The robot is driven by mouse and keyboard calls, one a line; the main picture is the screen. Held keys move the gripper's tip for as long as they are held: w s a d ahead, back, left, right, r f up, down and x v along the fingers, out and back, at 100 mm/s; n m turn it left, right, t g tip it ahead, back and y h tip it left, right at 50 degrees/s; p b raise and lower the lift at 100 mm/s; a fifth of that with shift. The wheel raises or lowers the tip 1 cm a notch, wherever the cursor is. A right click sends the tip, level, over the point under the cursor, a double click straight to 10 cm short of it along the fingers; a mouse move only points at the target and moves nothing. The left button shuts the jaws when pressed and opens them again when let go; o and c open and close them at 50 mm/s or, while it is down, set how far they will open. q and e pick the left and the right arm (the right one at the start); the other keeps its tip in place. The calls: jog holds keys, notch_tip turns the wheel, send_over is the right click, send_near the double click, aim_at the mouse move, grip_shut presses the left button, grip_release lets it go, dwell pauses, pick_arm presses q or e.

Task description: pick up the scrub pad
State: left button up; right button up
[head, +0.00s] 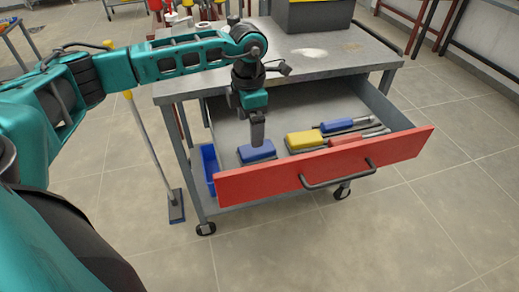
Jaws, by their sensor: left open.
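An open drawer with a red front (240,186) sticks out of a grey cart. In it lie a blue block-like pad with a darker underside (262,153) and, to its right, a yellow pad of similar shape (300,138). Which of the two is the scrub pad I cannot tell by look alone. My left gripper (258,143) points down over the blue pad, its fingers open. The fingertips hide part of the pad's top; whether they touch it is unclear. My right gripper is not in view.
Right of the pads lie tools with blue (342,125) and red (352,137) handles. A blue bin (209,166) stands below at the left. A dark box (315,16) stands on the cart top (350,50). A broom (150,145) leans left of the cart.

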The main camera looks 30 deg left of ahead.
pick_arm(q)
send_over(251, 151)
notch_tip(251, 151, down, 4)
jog(key=shift+w+f, duration=0.1)
jog(key=shift+f, duration=0.15)
jog(key=f, duration=0.1)
jog(key=w+f+b, duration=0.1)
jog(key=f, duration=0.2)
jog(key=shift+w+d+f, duration=0.15)
jog(key=shift+w+d, duration=0.1)
jog(key=shift+d, duration=0.05)
jog(key=shift+f, duration=0.4)
jog(key=c, duration=1.2)
